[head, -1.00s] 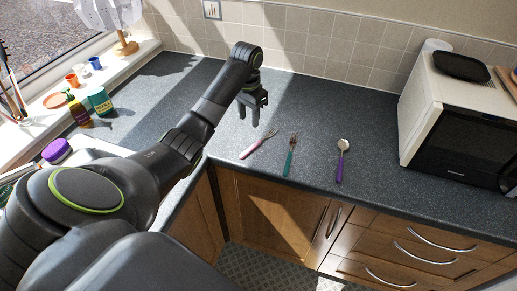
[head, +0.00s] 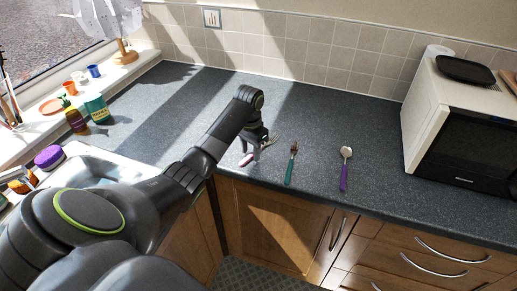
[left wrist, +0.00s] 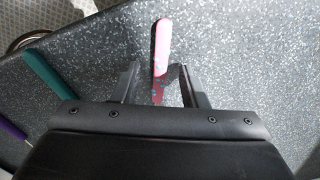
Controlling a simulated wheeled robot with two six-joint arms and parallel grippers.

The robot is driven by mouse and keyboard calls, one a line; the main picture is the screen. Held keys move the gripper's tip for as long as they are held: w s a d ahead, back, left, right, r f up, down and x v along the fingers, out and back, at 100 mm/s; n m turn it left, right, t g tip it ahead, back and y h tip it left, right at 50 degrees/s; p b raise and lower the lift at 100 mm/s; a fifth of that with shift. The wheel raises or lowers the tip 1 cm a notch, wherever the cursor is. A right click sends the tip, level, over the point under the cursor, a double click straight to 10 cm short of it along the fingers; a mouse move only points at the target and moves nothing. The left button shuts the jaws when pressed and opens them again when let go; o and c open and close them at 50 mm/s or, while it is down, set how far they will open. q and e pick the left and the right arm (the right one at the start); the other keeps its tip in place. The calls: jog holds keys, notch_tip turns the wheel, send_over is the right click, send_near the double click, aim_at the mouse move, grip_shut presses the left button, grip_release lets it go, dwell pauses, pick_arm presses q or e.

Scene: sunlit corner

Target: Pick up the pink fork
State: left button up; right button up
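The pink fork (head: 246,160) lies on the dark speckled counter, with its tines up and to the right in the head view. My left gripper (head: 260,144) is low over its middle and hides part of it. In the left wrist view the pink handle (left wrist: 162,45) runs between the two fingers of my left gripper (left wrist: 157,80). The fork's far end is hidden behind the gripper body in that view. My right gripper is not in view.
A green-handled fork (head: 290,168) and a purple-handled spoon (head: 344,170) lie to the right of the pink fork. A microwave (head: 465,135) stands at the right. A sink (head: 95,168) and small bottles are at the left. The counter behind is clear.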

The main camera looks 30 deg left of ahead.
pick_arm(q)
jog(key=shift+f, duration=0.35)
grip_shut()
jog(key=shift+r, duration=0.15)
